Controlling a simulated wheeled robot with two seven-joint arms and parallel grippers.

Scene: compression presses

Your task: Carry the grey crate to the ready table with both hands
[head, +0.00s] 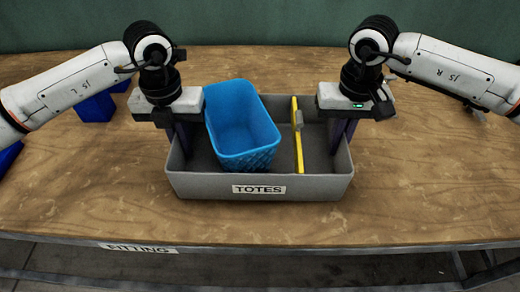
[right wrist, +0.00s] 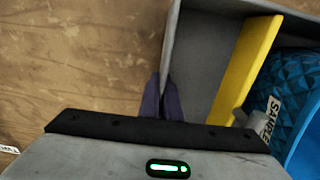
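The grey crate (head: 310,187), labelled TOTES, appears to rest on the wooden table, near its front edge. It holds a blue basket (head: 241,125) on the left and a yellow divider-like piece (head: 298,140) standing on the right. My left gripper (head: 180,142) points down at the crate's left wall and appears shut on it; its fingertips are partly hidden. My right gripper (head: 343,138) points down at the right wall. In the right wrist view its dark fingers (right wrist: 163,98) are close together, one on each side of the crate wall (right wrist: 172,50).
Blue objects (head: 95,107) lie at the left, behind my left arm. The tabletop right of the crate is mostly clear. A green wall (head: 260,22) stands behind.

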